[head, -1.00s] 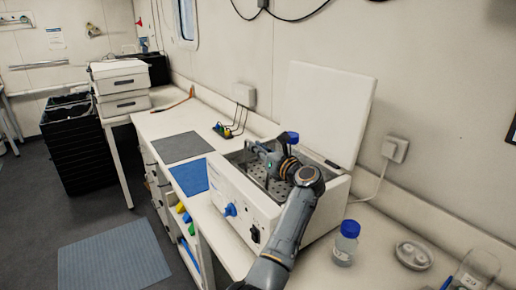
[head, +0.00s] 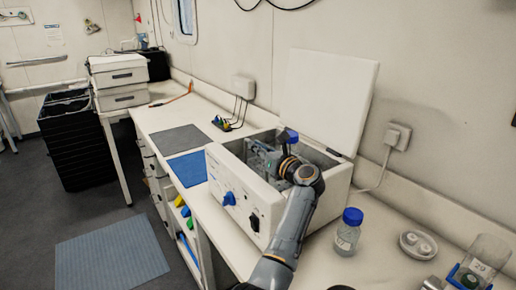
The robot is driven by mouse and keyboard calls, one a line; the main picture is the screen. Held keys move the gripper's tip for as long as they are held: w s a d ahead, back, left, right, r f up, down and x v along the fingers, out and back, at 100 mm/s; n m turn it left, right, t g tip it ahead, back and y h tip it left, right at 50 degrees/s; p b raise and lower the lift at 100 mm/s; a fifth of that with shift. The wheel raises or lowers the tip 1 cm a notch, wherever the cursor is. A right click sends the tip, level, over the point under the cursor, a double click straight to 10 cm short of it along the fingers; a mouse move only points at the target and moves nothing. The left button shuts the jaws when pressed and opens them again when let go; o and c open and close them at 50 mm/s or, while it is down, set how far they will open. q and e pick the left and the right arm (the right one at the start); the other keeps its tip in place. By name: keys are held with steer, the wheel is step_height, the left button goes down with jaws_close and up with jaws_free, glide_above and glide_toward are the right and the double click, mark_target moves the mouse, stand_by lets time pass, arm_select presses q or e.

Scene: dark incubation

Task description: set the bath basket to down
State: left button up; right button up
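The white water bath (head: 237,203) stands on the bench with its lid (head: 330,98) raised. The perforated basket is low in the tank and mostly hidden by the front wall and my arm. Whether the fingers are closed on the basket cannot be seen. My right gripper is not in view.
A blue-capped bottle (head: 347,232), a pale round dish (head: 418,245) and a clear beaker (head: 480,262) stand right of the bath. A blue mat (head: 188,169) and a grey mat (head: 179,140) lie to its left. The raised lid stands close behind my gripper.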

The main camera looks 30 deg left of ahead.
arm_select(q)
steer(key=o, duration=0.4)
steer(key=shift+a+r, duration=0.1)
steer(key=shift+r, duration=0.1)
steer(key=shift+o, duration=0.2)
steer(key=v, duration=0.7)
steer(key=shift+d, duration=0.25)
steer(key=shift+s+f, duration=0.1)
